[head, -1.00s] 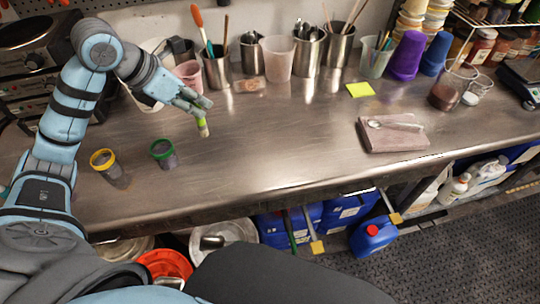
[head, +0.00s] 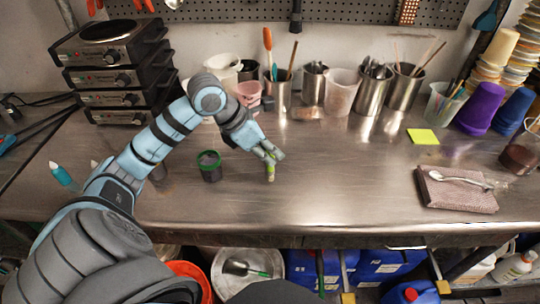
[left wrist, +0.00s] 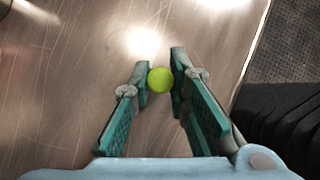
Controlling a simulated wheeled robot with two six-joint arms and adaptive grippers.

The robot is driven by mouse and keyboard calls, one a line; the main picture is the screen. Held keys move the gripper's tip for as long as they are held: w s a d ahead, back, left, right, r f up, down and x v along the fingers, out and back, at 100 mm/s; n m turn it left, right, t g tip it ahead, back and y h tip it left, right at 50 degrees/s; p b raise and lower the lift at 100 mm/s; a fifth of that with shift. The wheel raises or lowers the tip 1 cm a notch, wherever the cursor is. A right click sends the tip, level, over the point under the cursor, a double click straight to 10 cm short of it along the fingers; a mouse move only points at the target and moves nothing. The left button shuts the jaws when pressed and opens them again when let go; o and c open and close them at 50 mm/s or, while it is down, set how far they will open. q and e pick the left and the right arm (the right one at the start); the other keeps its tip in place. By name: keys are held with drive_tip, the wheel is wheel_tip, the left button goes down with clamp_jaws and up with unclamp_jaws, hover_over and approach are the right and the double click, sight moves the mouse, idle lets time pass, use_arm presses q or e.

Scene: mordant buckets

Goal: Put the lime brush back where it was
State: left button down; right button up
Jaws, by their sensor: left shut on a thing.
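The lime brush (head: 271,173) hangs roughly upright from my left gripper (head: 270,155), over the steel worktop right of the green-rimmed cup. My left gripper is shut on it. In the left wrist view its round lime end (left wrist: 160,80) sits between the two fingers (left wrist: 161,75). I cannot tell whether its lower end touches the worktop. The dark cup with a green rim (head: 209,167) stands upright left of the gripper. The yellow-rimmed cup is mostly or wholly hidden behind my left arm. My right gripper is not in view.
Steel and plastic containers of tools (head: 371,90) line the back. A yellow note (head: 422,136) and a folded cloth (head: 460,200) with a spoon (head: 458,180) lie to the right. Stacked hotplates (head: 110,65) stand back left. The worktop (head: 340,190) between gripper and cloth is clear.

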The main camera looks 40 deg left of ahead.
use_arm(q)
drive_tip(key=shift+f, duration=0.7)
drive_tip(key=shift+f, duration=0.2)
drive_tip(key=c, duration=1.5)
unclamp_jaws()
drive_tip(key=shift+c, duration=0.2)
drive_tip(key=shift+r, duration=0.15)
